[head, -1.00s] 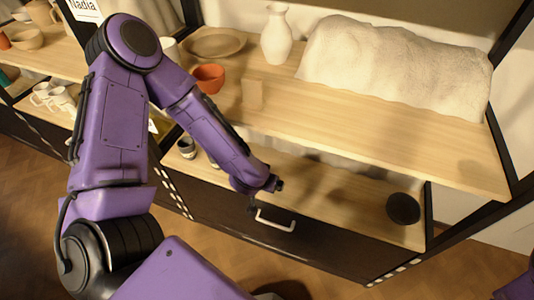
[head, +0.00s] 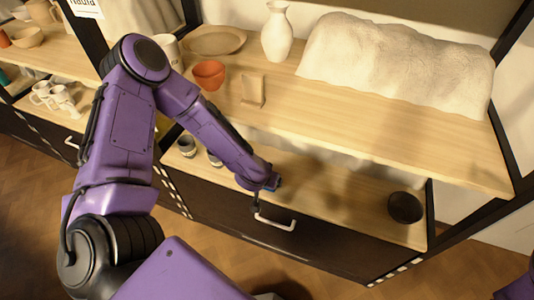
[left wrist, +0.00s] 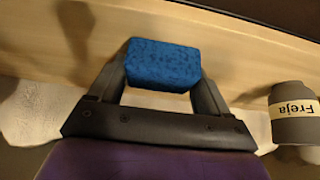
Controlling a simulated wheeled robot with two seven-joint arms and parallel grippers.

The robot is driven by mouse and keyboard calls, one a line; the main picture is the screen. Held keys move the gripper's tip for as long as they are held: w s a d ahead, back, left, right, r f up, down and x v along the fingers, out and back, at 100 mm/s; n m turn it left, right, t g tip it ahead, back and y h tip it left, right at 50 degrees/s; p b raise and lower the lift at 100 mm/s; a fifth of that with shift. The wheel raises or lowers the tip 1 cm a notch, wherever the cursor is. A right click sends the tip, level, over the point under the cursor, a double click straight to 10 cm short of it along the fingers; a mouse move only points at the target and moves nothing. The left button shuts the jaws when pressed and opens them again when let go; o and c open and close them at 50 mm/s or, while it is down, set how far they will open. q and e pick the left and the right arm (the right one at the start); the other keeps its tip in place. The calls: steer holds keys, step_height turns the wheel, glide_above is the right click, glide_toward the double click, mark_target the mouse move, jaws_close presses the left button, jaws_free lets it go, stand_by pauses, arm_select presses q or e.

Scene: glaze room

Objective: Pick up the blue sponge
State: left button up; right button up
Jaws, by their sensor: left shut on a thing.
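The blue sponge (left wrist: 162,65) is a small rectangular block, shown clearly in the left wrist view. My left gripper (left wrist: 162,78) is shut on it, with one dark finger at each end. A shadow lies on the wood beyond the sponge in the wrist view. I cannot tell how far it is from the shelf. My right gripper is not in view.
A grey cup labelled Freja (left wrist: 292,115) stands close by at right in the wrist view. A dark bowl (head: 405,207) sits on the lower shelf (head: 345,205). The upper shelf (head: 400,135) overhangs, bearing an orange bowl (head: 209,75) and beige block (head: 252,90). A drawer handle (head: 275,222) protrudes below.

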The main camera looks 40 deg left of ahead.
arm_select(q)
steer(key=shift+r, duration=0.1)
steer(key=shift+r, duration=0.35)
steer(key=r, duration=0.1)
steer(key=r+p, duration=0.1)
steer(key=r, duration=0.1)
steer(key=shift+d+r, duration=0.1)
steer(key=shift+d, duration=0.2)
steer(key=s+d+r+p, duration=0.1)
steer(key=d+r, duration=0.3)
steer(key=d, duration=0.2)
steer(key=s+d+r+p, duration=0.1)
steer(key=d+r, duration=0.4)
steer(key=d, duration=0.2)
steer(key=shift+s, duration=0.3)
steer(key=shift+o, duration=0.5)
steer(key=shift+d+f, duration=0.1)
